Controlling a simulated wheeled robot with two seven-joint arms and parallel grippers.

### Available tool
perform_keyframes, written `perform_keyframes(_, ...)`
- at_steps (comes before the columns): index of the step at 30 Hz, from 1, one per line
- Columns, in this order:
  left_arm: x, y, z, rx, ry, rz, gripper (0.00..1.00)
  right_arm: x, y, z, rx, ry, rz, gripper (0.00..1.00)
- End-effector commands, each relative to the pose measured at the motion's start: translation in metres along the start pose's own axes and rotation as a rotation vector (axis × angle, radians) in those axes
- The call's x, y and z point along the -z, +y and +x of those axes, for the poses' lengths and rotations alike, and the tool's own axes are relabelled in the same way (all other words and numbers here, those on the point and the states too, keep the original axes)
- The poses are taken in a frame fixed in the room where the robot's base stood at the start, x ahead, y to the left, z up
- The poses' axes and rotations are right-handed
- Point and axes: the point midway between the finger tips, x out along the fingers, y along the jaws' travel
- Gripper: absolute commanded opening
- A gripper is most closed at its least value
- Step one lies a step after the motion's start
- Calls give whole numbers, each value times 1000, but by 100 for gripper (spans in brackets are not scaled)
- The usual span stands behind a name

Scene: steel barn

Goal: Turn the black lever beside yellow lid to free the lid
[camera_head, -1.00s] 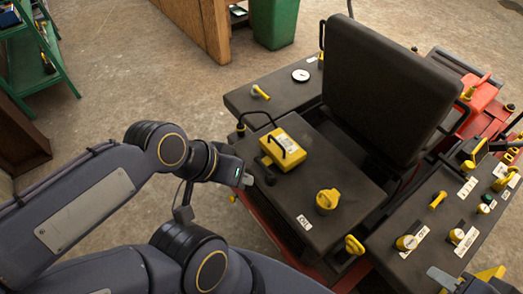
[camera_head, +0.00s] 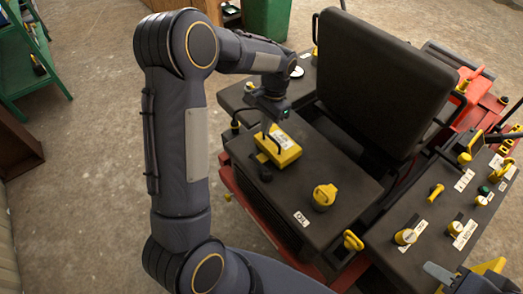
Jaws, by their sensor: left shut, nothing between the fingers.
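The yellow lid (camera_head: 284,150), a boxy block with a black handle on top, sits on the dark left-hand housing. Another black part (camera_head: 235,126) shows at the housing's far-left edge; I cannot tell which of these is the lever. My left gripper (camera_head: 270,121) is shut and empty, pointing down just above the lid's far-left end. It hides part of the area behind the lid; contact cannot be told. My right gripper (camera_head: 440,274) shows partly at the bottom right; its jaws are unclear.
A yellow cap (camera_head: 324,196) stands right of the lid on the same housing. The black seat (camera_head: 378,85) rises behind it. A right-hand panel (camera_head: 410,218) carries several yellow knobs and levers. A green bin (camera_head: 268,18) stands at the back. Concrete floor lies open at left.

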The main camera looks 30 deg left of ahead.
Motion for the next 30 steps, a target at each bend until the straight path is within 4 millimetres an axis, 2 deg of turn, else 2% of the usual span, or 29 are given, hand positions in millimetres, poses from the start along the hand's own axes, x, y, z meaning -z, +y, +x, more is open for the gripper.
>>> perform_keyframes(3, 10, -3, 13, 15, -35, 24, 0, 0, 0, 0, 0, 0, 0, 36)
perform_keyframes(17, 11, -3, 20, 17, -40, 27, 0, 0, 0, 0, 0, 0, 0, 36)
perform_keyframes(20, 10, -3, 33, 16, -43, 28, 0, 0, 0, 0, 0, 0, 0, 36)
perform_keyframes(30, 8, -4, 92, 15, -42, 27, 0, 2, -1, -3, 0, 0, 0, 36)
